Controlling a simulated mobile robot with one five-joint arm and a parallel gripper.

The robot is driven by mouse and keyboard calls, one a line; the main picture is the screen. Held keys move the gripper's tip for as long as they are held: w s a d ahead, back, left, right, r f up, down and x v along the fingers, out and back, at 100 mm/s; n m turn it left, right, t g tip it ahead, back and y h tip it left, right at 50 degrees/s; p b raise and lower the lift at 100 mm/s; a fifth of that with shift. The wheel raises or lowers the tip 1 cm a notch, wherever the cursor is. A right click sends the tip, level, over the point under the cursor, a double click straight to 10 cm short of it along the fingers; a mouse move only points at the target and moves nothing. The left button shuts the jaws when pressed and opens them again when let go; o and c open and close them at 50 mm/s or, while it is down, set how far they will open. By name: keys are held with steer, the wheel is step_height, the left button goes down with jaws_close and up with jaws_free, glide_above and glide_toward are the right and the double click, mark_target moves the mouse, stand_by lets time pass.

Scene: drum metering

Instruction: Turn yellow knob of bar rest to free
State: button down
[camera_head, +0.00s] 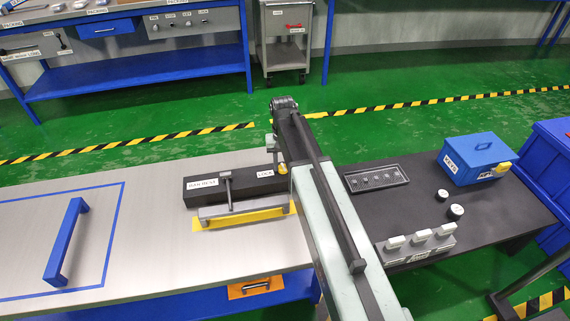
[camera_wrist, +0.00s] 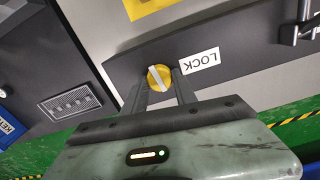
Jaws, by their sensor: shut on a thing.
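The bar rest is a long black block (camera_head: 235,186) labelled BAR REST, with a LOCK label at its right end. Its yellow knob (camera_head: 282,169) is at that end, partly hidden by my arm. In the wrist view the round yellow knob (camera_wrist: 154,79) has a white stripe slanting across its face, and the LOCK label (camera_wrist: 200,61) is just to its right. My gripper (camera_wrist: 160,84) has its two fingers on either side of the knob, shut on it. In the head view my gripper (camera_head: 276,152) is beside the block's right end.
A grey bar (camera_head: 240,209) lies in front of the block over a yellow patch. A blue handle (camera_head: 68,240) stands on the bench at left. The dark table at right holds a blue box (camera_head: 472,158), white switches (camera_head: 420,240) and two round knobs. Bare bench lies between handle and block.

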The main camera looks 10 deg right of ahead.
mark_target(283, 166)
steer(key=shift+w+m, duration=0.15)
steer(key=shift+m, duration=0.75)
steer(key=c, duration=1)
jaws_free()
steer(key=shift+r, duration=0.1)
step_height(283, 166, up, 8)
steer(key=p, duration=0.8)
steer(key=shift+f, duration=0.25)
